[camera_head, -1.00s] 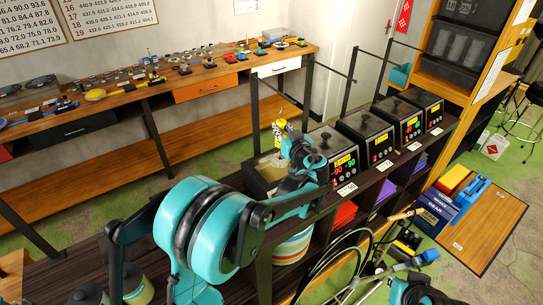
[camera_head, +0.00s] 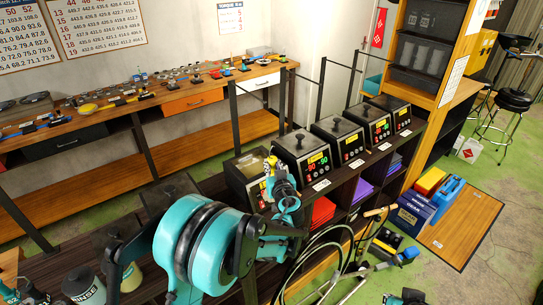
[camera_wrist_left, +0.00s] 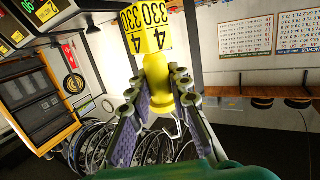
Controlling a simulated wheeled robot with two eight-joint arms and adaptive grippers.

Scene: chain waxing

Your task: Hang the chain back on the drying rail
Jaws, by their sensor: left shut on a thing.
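My left gripper (camera_head: 282,186) is in front of the row of wax heaters, at the nearest one. In the left wrist view my left gripper (camera_wrist_left: 157,88) is shut on a yellow holder (camera_wrist_left: 158,75) with a yellow tag marked 4 and 330. The yellow holder (camera_head: 270,167) shows small in the head view, partly hidden by the gripper. The chain itself cannot be made out in either view. Thin black posts and bars (camera_head: 234,105) stand behind the heaters; I cannot tell which part is the drying rail. Part of my right arm (camera_head: 405,298) shows at the bottom edge; its jaws cannot be made out.
Several wax heaters (camera_head: 300,152) with knobbed lids line the dark bench. Bottles (camera_head: 85,288) stand at lower left. A wooden workbench (camera_head: 60,122) with tools runs along the wall.

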